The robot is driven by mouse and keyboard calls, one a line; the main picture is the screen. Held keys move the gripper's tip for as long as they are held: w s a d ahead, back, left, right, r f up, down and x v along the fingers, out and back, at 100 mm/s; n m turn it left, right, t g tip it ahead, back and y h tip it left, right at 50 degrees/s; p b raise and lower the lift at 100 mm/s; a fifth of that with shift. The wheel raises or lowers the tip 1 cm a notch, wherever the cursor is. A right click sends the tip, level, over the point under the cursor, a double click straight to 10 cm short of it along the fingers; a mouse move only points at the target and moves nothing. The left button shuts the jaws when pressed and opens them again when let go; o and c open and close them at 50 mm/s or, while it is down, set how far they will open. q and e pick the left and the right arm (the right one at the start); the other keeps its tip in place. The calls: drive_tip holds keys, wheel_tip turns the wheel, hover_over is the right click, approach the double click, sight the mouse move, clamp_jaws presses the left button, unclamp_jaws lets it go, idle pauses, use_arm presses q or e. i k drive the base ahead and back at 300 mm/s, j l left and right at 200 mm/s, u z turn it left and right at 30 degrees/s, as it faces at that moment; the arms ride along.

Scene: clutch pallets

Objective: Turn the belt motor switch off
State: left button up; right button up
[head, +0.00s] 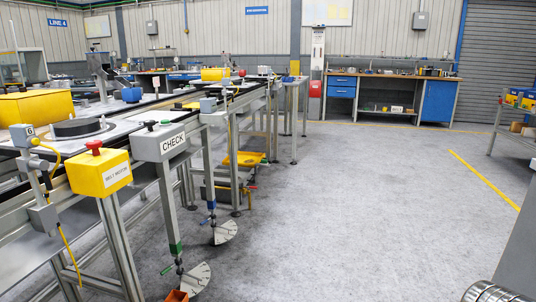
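The belt motor switch is a yellow box (99,174) with a white label reading BELT MOTOR. It stands on a grey post at the near left, beside the conveyor. A red knob (94,147) sits on top of it; I cannot tell its switch position. Neither of my grippers shows in the head view.
A grey CHECK box (160,143) with buttons on top stands just right of the yellow box. The conveyor (150,105) runs away at left, with a pallet carrying a dark disc (76,128). Metal rings (490,293) lie at bottom right. The middle floor is clear.

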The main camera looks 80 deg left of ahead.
sight(95, 145)
drive_tip(key=u, duration=4)
drive_tip(key=i+l, duration=0.1)
drive_tip(key=l, duration=0.45)
drive_tip(key=l+u, duration=0.15)
drive_tip(key=l, duration=0.35)
drive_tip(key=i, duration=0.05)
